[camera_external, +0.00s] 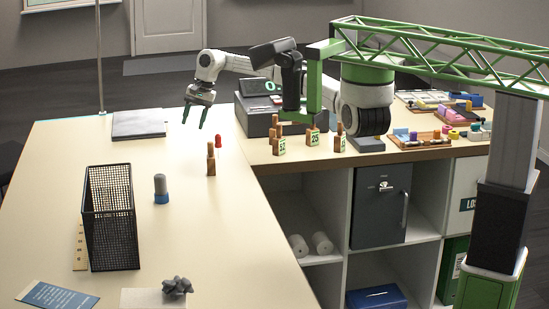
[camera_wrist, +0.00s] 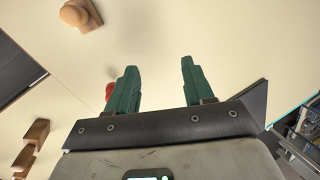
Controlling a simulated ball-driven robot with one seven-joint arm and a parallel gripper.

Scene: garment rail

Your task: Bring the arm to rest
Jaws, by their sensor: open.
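My gripper (camera_external: 195,116) is in the external view above the far part of the cream counter (camera_external: 110,150), with its green fingers pointing down. In the wrist view the two green fingers (camera_wrist: 160,88) stand apart with nothing between them. My white arm reaches left from the green truss to the gripper. A red peg-like piece (camera_external: 218,141) stands on the counter below and to the right of the gripper. It shows partly hidden behind the left finger in the wrist view (camera_wrist: 109,91).
A wooden figure (camera_external: 211,158), a grey-blue stamp-like object (camera_external: 161,188) and a black mesh basket (camera_external: 110,218) stand on the counter. A dark flat slab (camera_external: 139,124) lies behind left. Several numbered wooden tags (camera_external: 313,136) and a dark register (camera_external: 262,115) are to the right. The counter's middle is clear.

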